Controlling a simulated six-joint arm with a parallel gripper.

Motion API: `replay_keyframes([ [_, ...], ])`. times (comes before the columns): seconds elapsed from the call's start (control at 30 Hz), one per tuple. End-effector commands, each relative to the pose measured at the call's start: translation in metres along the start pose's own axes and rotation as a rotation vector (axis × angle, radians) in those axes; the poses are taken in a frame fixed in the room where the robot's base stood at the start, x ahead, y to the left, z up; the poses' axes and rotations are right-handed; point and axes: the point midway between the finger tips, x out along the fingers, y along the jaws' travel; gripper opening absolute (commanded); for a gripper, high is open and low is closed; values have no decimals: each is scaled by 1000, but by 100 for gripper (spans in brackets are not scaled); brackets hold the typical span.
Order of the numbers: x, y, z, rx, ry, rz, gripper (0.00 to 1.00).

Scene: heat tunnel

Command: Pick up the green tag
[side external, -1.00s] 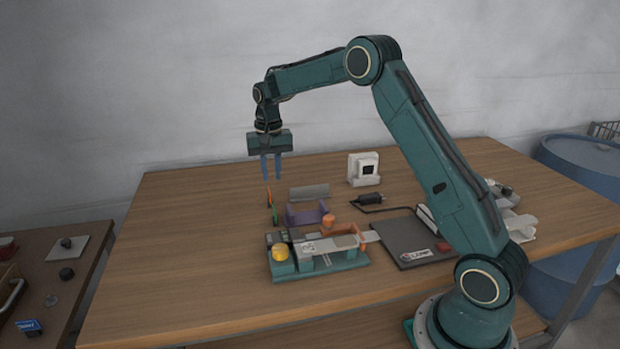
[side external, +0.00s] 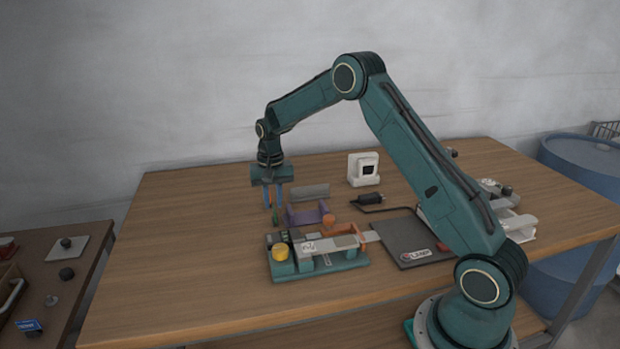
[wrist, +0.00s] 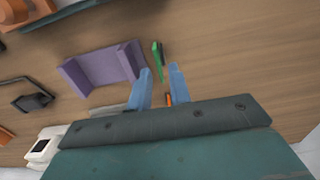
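The green tag (side external: 276,216) is a thin upright piece on the table, left of the purple holder. It also shows in the wrist view (wrist: 157,56), just beyond the fingertips. My gripper (side external: 274,206) has two blue fingers pointing down, spread apart and empty, with the tips close above and behind the green tag. In the wrist view my gripper (wrist: 160,71) is open, and the green tag lies roughly in line with the gap. An orange tag (wrist: 169,99) shows in that gap, nearer the palm; I cannot tell whether a finger touches it.
The purple holder (side external: 303,215) stands close right of the green tag, with a grey strip (side external: 309,192) behind. A white device (side external: 363,169) stands farther back. The table's left side is clear.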

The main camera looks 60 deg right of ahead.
Motion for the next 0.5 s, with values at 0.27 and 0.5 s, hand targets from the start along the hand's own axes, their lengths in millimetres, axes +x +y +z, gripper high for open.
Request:
replay_keyframes([
  [0.27, 13, 1, 1, 0, -3, 1, 20],
  [0.5, 41, 1, 2, 0, -3, 2, 20],
])
